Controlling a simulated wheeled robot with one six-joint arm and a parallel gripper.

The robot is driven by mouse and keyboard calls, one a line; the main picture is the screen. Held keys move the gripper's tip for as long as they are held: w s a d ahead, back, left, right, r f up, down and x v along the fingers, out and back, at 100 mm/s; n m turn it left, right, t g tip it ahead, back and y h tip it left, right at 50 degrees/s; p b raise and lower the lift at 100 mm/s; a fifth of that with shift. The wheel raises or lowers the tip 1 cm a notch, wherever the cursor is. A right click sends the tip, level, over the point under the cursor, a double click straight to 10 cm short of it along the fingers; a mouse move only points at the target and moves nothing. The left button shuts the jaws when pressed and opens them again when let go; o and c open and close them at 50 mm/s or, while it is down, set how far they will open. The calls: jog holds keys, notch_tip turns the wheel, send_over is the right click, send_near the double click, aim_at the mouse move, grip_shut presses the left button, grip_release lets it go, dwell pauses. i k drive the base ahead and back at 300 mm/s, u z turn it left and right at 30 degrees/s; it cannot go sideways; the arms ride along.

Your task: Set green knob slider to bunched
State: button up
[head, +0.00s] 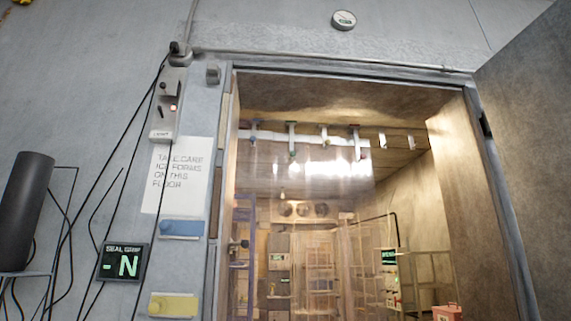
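A rail with several hanging sliders runs across the top of the freezer doorway. One slider (292,141) left of the middle has a small knob at its lower end that looks greenish, but it is too small to be sure. Other sliders hang at the left (254,131), middle (325,134) and right (357,144); their knob colours are hard to tell. A clear, shiny curtain sheet (305,178) hangs behind or below them, over the left and middle of the opening. My gripper is not in view.
The door (530,130) stands open at the right. Left of the frame are a switch box (167,103), a paper ice notice (178,195), a "SEAL GRIP" display (122,264) and loose black cables. A dark cylinder (25,212) stands at far left. Shelving shows inside.

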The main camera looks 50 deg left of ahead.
aim_at(291, 127)
jog(key=u, duration=0.45)
jog(key=i, duration=1.95)
jog(key=u, duration=1.75)
jog(key=i, duration=0.9)
jog(key=u, duration=1)
